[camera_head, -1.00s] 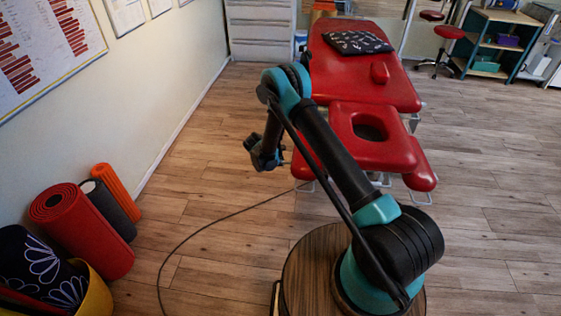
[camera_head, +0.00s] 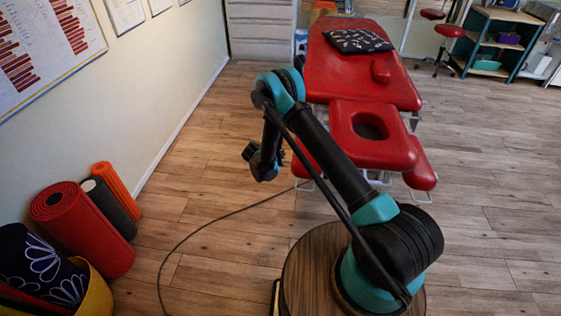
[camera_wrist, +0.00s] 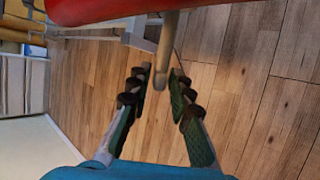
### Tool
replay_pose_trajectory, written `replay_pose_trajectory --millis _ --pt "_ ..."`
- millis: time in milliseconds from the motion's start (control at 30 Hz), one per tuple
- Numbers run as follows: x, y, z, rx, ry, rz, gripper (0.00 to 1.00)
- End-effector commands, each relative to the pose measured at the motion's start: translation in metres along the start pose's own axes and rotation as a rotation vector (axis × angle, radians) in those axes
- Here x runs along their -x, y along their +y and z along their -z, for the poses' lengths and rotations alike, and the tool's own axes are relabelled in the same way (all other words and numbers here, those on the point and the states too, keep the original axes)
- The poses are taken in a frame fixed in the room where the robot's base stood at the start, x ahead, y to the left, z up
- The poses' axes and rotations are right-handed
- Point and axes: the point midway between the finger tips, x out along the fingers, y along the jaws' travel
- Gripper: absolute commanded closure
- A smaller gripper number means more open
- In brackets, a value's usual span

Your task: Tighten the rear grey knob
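The red treatment table (camera_head: 345,82) stands ahead with its face-hole end toward me; a red padded edge (camera_wrist: 100,8) shows at the top of the wrist view. Below the pad a beige-grey rod-like part (camera_wrist: 164,50) with a rounded end points down between my fingertips. I cannot tell whether it is the grey knob or its stem. My gripper (camera_wrist: 161,72) is open, with one finger on each side of this part and apparently not touching it. In the head view my wrist (camera_head: 264,162) is left of the table's near end; the knob cannot be made out there.
A light metal frame (camera_wrist: 135,35) runs under the pad. A dark cable (camera_head: 215,218) lies across the wooden floor. Rolled mats (camera_head: 85,228) and a yellow basket (camera_head: 98,292) stand at the left wall.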

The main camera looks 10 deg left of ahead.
Motion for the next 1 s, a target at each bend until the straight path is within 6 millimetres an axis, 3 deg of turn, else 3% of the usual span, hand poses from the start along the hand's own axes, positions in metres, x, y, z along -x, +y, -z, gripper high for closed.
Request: replay_pose_trajectory --millis 100,467,1000 --pt "0.000 0.000 0.000 0.000 0.000 0.000 0.65" --pt "0.006 0.000 0.001 0.001 0.001 0.000 0.65" --pt "0.102 0.000 0.001 0.002 0.001 -0.001 0.65"
